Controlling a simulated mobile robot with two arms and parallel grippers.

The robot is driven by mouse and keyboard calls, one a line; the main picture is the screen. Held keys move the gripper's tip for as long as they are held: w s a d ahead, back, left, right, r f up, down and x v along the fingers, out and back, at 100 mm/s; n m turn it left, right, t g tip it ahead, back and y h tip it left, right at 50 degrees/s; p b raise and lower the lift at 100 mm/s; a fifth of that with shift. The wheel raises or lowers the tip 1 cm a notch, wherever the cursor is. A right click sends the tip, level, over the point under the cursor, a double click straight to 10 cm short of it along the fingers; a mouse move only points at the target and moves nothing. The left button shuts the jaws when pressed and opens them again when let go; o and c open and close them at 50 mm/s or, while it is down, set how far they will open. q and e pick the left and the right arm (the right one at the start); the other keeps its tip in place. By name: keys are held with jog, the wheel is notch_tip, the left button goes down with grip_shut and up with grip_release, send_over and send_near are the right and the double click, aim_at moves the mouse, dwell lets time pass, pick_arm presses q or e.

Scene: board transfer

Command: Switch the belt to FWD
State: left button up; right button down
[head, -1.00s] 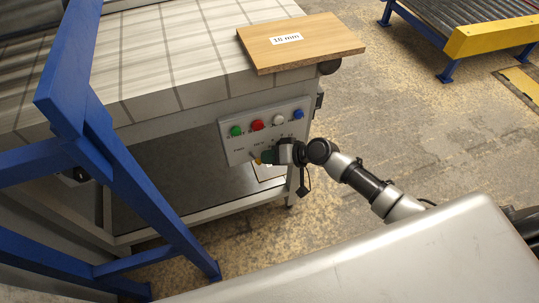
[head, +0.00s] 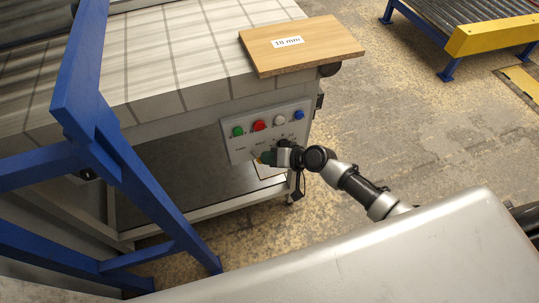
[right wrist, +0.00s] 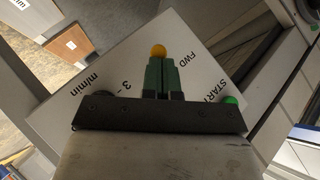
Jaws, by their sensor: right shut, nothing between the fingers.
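The control panel (head: 237,146) is a light grey plate on the side of the belt table, with green, red, white and blue buttons. My right gripper (head: 263,157) is at its lower edge; its green fingers (right wrist: 160,74) are shut and empty. In the right wrist view, a round orange-yellow tip (right wrist: 158,50) shows just beyond the fingertips, beside the FWD label (right wrist: 182,60). It looks like the end of the belt switch; whether the fingers touch it, I cannot tell. The gripper hides part of the panel. My left gripper is out of view.
A wooden board (head: 300,47) labelled 18 mm lies on the table's right corner. A blue frame (head: 95,120) stands at the left. A roller conveyor (head: 460,25) with a yellow end is at the upper right. Open floor lies between.

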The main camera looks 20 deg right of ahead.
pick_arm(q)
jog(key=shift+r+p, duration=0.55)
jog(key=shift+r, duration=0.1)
pick_arm(e)
jog(key=shift+s+a+m+t, duration=0.15)
jog(key=shift+m+t, duration=0.15)
